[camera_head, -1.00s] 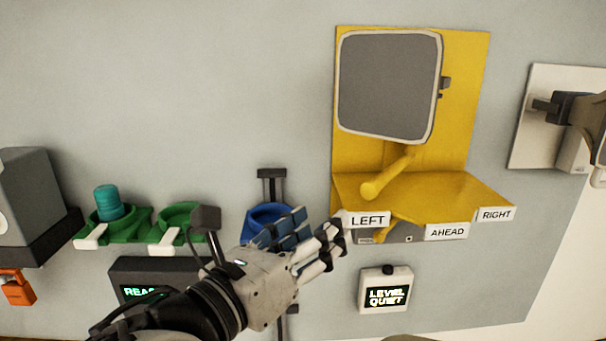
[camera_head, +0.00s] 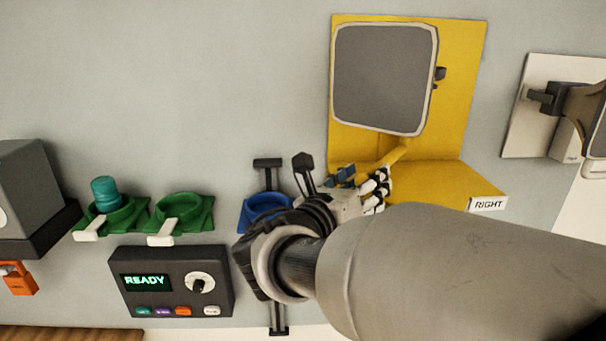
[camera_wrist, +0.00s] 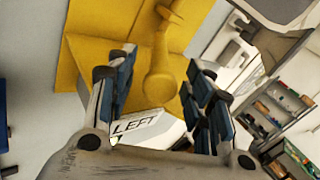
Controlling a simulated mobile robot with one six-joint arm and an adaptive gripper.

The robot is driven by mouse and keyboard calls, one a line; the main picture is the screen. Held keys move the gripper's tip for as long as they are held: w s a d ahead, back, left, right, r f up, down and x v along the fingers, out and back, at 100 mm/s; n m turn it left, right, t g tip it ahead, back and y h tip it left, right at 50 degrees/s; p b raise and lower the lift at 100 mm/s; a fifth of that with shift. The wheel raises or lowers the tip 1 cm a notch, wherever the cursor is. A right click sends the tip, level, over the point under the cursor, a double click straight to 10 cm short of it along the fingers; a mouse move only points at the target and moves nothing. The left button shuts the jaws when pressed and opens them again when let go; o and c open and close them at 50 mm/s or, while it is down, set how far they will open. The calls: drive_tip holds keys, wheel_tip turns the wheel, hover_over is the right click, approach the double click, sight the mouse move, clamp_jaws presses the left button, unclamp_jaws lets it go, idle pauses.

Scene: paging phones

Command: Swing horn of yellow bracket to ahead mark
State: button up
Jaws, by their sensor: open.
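The yellow bracket (camera_head: 459,95) is on the grey wall and carries a horn with a grey square face (camera_head: 385,80) in a pale rim. The horn's yellow handle (camera_head: 397,153) slopes down from behind the face toward my gripper (camera_head: 362,182). In the wrist view the handle's rounded end (camera_wrist: 160,85) lies between the open fingers of my gripper (camera_wrist: 160,98), with no clear grip on it. The LEFT label (camera_wrist: 140,127) shows below the handle there. The RIGHT label (camera_head: 487,204) shows in the head view. The AHEAD label is hidden behind my arm.
A blue holder (camera_head: 264,211) is on the wall just left of my gripper. Green holders (camera_head: 183,215), one with a teal cylinder (camera_head: 105,191), and a READY control box (camera_head: 170,282) are further left. Another bracket-mounted unit (camera_head: 541,108) is at right. The wall upper left is clear.

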clamp_jaws()
idle(0.7)
